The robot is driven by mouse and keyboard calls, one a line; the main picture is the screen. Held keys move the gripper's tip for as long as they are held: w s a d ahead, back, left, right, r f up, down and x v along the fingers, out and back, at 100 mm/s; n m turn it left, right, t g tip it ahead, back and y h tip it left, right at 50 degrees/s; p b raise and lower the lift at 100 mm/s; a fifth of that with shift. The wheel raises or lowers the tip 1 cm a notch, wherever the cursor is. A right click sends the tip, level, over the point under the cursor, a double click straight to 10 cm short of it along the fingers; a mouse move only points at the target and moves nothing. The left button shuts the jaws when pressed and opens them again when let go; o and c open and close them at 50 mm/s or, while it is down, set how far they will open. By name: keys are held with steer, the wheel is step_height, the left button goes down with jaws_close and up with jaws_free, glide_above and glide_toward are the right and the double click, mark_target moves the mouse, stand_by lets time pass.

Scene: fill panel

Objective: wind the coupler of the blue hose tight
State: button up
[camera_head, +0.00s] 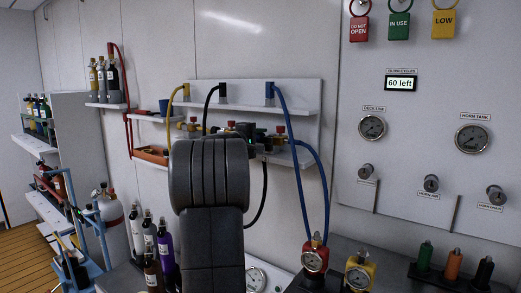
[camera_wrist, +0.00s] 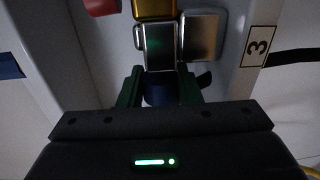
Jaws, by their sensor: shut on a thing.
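The blue hose (camera_head: 294,137) hangs from a blue fitting on the upper shelf and runs down toward the red gauge unit; a second blue length curves down beside it. In the wrist view my gripper (camera_wrist: 159,88) has its two green fingers closed around a dark blue coupler (camera_wrist: 158,95). The coupler sits against a square metal fitting (camera_wrist: 161,45) below a brass body (camera_wrist: 154,8). My palm hides the near side of the coupler. In the head view my arm hides most of the gripper and the coupler.
A label "3" (camera_wrist: 257,46) and a metal block (camera_wrist: 199,37) sit beside the fitting. Yellow (camera_head: 174,96) and black (camera_head: 208,105) hoses hang nearby. A red gauge (camera_head: 315,257) and a yellow gauge (camera_head: 360,272) stand below right. A display (camera_head: 401,83) reads "60 left".

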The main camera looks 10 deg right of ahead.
steer(key=shift+f+t+h+b, duration=0.35)
steer(key=shift+t+h+b, duration=0.5)
steer(key=shift+b, duration=3.9)
steer(key=shift+r+b, duration=0.3)
steer(key=shift+b, duration=0.4)
steer(key=o, duration=1)
steer(key=shift+c, duration=0.2)
steer(key=p, duration=0.3)
steer(key=shift+r, duration=0.25)
steer(key=g+y+p, duration=0.2)
steer(key=y+p, duration=0.1)
steer(key=p, duration=1.4)
steer(key=shift+r+g, duration=0.15)
steer(key=shift+g, duration=0.2)
